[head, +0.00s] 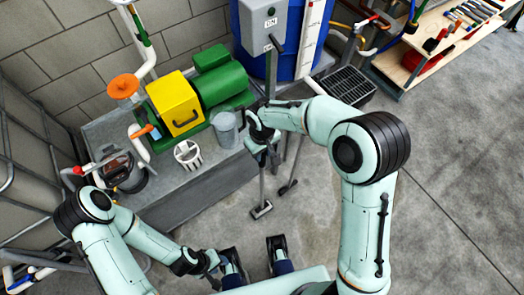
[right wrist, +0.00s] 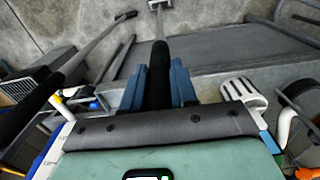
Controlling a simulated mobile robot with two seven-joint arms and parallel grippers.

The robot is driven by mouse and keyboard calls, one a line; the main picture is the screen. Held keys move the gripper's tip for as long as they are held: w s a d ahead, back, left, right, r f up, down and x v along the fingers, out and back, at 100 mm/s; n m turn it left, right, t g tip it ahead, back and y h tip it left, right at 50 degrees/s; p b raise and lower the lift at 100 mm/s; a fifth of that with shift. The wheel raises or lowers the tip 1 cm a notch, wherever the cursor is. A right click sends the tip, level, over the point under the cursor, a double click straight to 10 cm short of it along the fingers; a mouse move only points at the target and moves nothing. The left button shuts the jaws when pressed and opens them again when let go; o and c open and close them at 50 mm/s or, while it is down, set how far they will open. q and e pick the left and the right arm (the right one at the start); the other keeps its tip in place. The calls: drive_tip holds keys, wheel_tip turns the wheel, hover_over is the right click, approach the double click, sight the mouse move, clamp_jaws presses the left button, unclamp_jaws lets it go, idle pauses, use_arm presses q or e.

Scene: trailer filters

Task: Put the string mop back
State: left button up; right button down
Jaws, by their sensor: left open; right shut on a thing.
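My right gripper (head: 259,150) is shut on the black grip of a long-handled tool (head: 261,208). In the right wrist view, the blue fingers of my right gripper (right wrist: 160,88) stand on either side of the black grip (right wrist: 160,62). The tool's shaft runs down to a small pale head near the floor, in front of the grey plinth. I cannot make out mop strings on it, or whether its head touches the floor. My left gripper (head: 213,267) is open and apparently empty, low at the bottom of the head view.
A second long-handled tool (head: 288,187) stands just right of the held one. The grey plinth (head: 190,207) carries a green and yellow machine (head: 176,104), a grey bucket (head: 225,130) and a white slotted basket (head: 187,153). A blue barrel (head: 305,35) stands behind.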

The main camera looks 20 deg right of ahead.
drive_tip(key=shift+r, duration=0.1)
drive_tip(key=c, duration=0.9)
unclamp_jaws()
wheel_tip(320, 180, up, 12)
drive_tip(key=shift+r+p, duration=0.1)
drive_tip(key=shift+p, duration=0.75)
